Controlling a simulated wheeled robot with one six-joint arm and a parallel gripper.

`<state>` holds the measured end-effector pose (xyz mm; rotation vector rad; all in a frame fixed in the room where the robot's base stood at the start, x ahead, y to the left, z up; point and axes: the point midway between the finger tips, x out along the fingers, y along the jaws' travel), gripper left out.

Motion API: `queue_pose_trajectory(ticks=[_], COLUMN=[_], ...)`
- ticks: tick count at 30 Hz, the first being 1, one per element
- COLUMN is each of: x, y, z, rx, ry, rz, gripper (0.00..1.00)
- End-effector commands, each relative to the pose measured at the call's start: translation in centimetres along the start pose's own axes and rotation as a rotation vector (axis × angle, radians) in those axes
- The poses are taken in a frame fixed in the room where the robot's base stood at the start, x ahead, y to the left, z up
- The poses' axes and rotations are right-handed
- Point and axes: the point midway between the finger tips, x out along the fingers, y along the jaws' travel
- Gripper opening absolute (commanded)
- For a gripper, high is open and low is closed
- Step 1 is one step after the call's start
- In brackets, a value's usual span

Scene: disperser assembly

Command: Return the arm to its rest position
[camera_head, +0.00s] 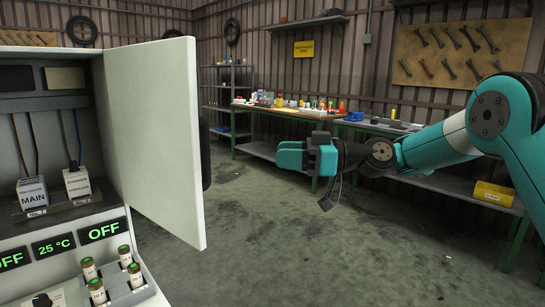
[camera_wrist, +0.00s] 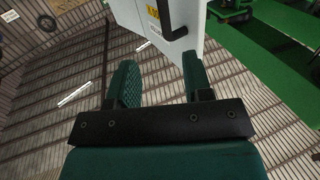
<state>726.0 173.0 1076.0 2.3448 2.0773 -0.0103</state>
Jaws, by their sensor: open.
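My gripper (camera_head: 292,157) is at the end of my teal arm in the middle of the head view, in free air right of the open cabinet door and pointing left. In the wrist view my gripper (camera_wrist: 160,85) has its two green fingers apart with nothing between them. Beyond the fingers in the wrist view is a white door (camera_wrist: 160,22) with a dark handle and a yellow label. My arm comes in from the right edge of the head view.
The white cabinet door (camera_head: 155,140) stands open at left. A workbench (camera_head: 285,112) with small items stands behind. The middle floor is clear.

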Motion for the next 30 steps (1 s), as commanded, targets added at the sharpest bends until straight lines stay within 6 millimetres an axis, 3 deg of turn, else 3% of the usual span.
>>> queue_pose_trajectory(ticks=[8, 11, 14, 17, 24, 30], x=[0.1, 0.5, 0.6, -0.3, -6.7, -12.4], y=[-0.8, -2.1, -5.1, -9.6, -20.6, -27.6], z=[-0.5, -0.7, -0.5, 0.6, 4.9, 8.2], rx=[0.006, 0.035, 0.105, 0.215, 0.493, 0.665], ry=[0.004, -0.063, -0.207, -0.403, -0.814, -1.031], rz=[-0.02, -0.016, 0.002, 0.047, 0.227, 0.375], gripper=[0.46, 0.46, 0.46, 0.46, 0.46, 0.46])
